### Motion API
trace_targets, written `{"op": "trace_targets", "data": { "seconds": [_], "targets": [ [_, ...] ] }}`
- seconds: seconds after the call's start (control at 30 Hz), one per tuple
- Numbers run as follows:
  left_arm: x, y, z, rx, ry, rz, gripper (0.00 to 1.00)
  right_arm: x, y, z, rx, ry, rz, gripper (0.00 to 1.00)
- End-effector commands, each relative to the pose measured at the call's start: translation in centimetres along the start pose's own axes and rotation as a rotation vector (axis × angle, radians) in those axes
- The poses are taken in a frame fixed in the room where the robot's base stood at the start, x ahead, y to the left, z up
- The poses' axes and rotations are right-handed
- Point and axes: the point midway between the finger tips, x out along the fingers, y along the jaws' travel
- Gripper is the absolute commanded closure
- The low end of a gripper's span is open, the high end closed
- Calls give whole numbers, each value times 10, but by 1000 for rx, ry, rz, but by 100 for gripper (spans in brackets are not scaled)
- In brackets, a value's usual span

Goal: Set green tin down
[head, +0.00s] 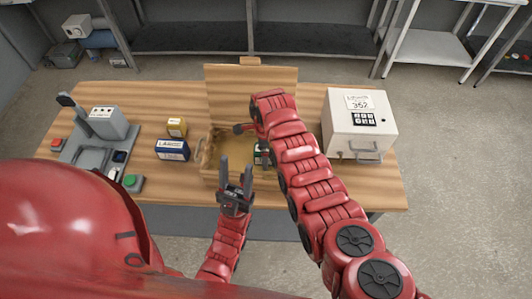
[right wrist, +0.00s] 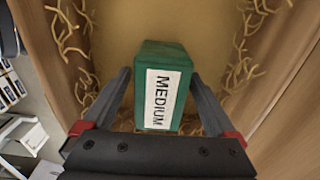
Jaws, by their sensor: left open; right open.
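My left gripper (head: 236,178) is open and empty, in front of the crate (head: 211,173).
A yellow box (head: 177,127) and a dark blue box (head: 172,150) stand left of the crate. A grey machine (head: 108,122) is at the far left, near a green button (head: 133,183) and a red button (head: 57,144). A white keypad box (head: 345,121) stands at the right.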

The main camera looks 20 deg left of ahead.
Motion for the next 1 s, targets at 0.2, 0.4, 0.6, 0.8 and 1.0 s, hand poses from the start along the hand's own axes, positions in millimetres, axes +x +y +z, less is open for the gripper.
{"op": "trace_targets", "data": {
  "seconds": [0.2, 0.4, 0.6, 0.8, 1.0],
  "targets": [
    [2, 0, 0, 0, 0, 0, 50, -5, -1, 0, 0, -1, -2, 8],
    [-7, 0, 1, 0, 0, 0, 50, -24, -2, 1, 0, -3, -7, 8],
    [-28, 1, 5, 0, 0, 0, 50, -63, -1, 1, 0, -3, -7, 8],
    [3, 0, -1, 0, 1, 0, 50, -115, -1, -1, 1, 0, -2, 8],
    [13, -1, -2, 0, 0, 0, 50, -124, 0, 0, -1, -1, -1, 8]
  ]
}}
